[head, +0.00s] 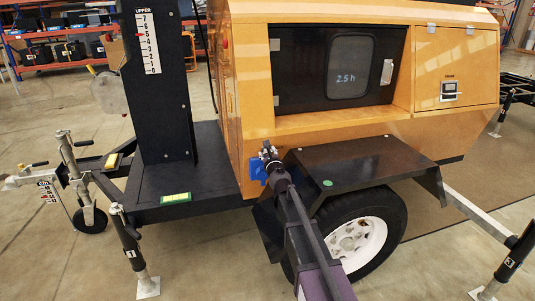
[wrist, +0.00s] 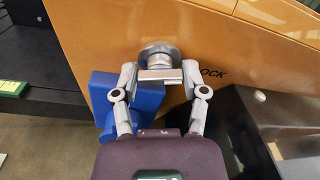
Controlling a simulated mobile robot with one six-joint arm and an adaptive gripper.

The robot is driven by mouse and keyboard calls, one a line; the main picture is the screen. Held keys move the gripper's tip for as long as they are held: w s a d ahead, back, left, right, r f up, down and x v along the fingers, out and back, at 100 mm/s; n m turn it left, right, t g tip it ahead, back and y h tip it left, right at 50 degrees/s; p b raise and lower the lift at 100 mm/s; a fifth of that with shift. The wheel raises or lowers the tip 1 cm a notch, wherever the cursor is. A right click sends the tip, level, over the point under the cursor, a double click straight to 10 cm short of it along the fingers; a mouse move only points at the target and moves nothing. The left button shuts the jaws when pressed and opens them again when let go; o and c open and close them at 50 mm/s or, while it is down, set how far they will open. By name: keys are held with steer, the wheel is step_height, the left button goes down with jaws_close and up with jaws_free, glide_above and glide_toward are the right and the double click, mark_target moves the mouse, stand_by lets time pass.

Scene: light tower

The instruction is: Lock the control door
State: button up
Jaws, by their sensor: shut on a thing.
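My gripper (wrist: 160,80) is shut on the flat silver grip of a round metal knob (wrist: 158,54) on the yellow body. Part of a label ending in "OCK" (wrist: 213,73) shows to the knob's right; the rest is hidden. In the head view my gripper (head: 270,157) is at the lower front of the cabinet, where the knob is hidden. The black control door (head: 299,68) sits in the recess above and looks closed. It has a window (head: 350,66) reading "2.5 h" and a silver latch (head: 387,72) at its right.
A blue block (wrist: 133,98) is close behind my gripper's left finger; it also shows in the head view (head: 257,168). A black fender (head: 360,160) and a wheel (head: 358,240) are to the right, and a dark mast (head: 160,90) stands left.

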steer(key=shift+w+m, duration=0.1)
steer(key=shift+m, duration=0.3)
steer(key=shift+m+g+y, duration=0.3)
steer(key=shift+m+y, duration=0.3)
steer(key=shift+m, duration=0.5)
steer(key=o, duration=1.2)
steer(key=shift+c, duration=0.2)
steer(key=shift+d, duration=0.1)
steer(key=v, duration=1.2)
steer(key=shift+f, duration=0.15)
